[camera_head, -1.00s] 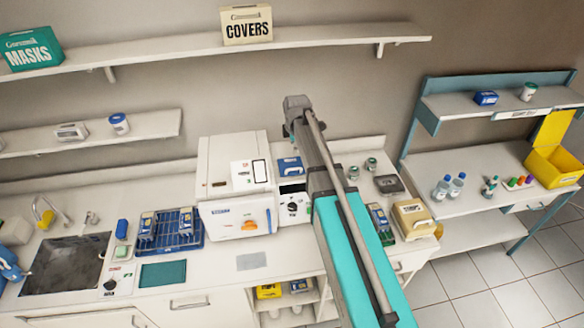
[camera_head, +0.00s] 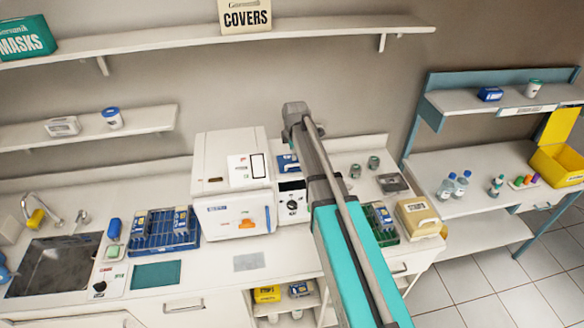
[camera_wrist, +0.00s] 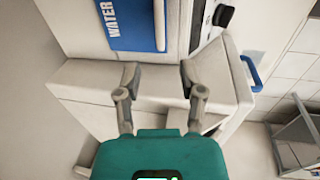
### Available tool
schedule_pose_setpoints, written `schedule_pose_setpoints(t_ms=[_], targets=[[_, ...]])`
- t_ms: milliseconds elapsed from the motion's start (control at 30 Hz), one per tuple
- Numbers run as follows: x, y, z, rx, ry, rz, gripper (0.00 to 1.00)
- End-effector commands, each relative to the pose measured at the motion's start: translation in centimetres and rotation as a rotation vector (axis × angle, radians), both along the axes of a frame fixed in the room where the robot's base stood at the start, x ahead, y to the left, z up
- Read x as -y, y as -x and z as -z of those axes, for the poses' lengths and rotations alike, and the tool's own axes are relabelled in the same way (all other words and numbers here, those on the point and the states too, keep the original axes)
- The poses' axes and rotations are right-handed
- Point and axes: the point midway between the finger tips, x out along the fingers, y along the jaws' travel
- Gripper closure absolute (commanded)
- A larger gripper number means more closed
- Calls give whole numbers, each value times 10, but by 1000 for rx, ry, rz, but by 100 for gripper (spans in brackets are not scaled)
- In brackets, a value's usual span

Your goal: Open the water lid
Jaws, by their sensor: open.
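The blue water lid (camera_wrist: 135,32) with white "WATER" lettering shows at the top of the wrist view, cut off by the frame's edge. A pale bar runs along its right side. A small blue panel (camera_head: 287,162), likely the same lid, lies on top of the white unit with a black knob (camera_head: 291,205) in the head view. My gripper (camera_wrist: 158,76) is open and empty, its two fingers spread just below the lid in the wrist picture and apart from it. The gripper itself cannot be made out in the head view, where my arm crosses the counter.
A white steriliser (camera_head: 230,175) with an orange handle stands left of the knobbed unit. A blue rack (camera_head: 150,240) and a sink (camera_head: 55,266) are further left. A beige box (camera_head: 417,217) sits to the right. A long shelf (camera_head: 300,32) runs above.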

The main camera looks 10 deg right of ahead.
Motion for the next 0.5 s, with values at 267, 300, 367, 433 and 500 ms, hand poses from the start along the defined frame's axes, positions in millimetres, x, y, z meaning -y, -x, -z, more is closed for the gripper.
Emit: schedule_pose_setpoints(t_ms=[267, 300, 367, 433, 500], targets=[[0, -5, 26, 0, 0, 0, 49], [0, -5, 29, 0, 0, 0, 49], [0, -6, 33, 0, 0, 0, 49], [0, -7, 39, 0, 0, 0, 49], [0, -8, 44, 0, 0, 0, 49]])
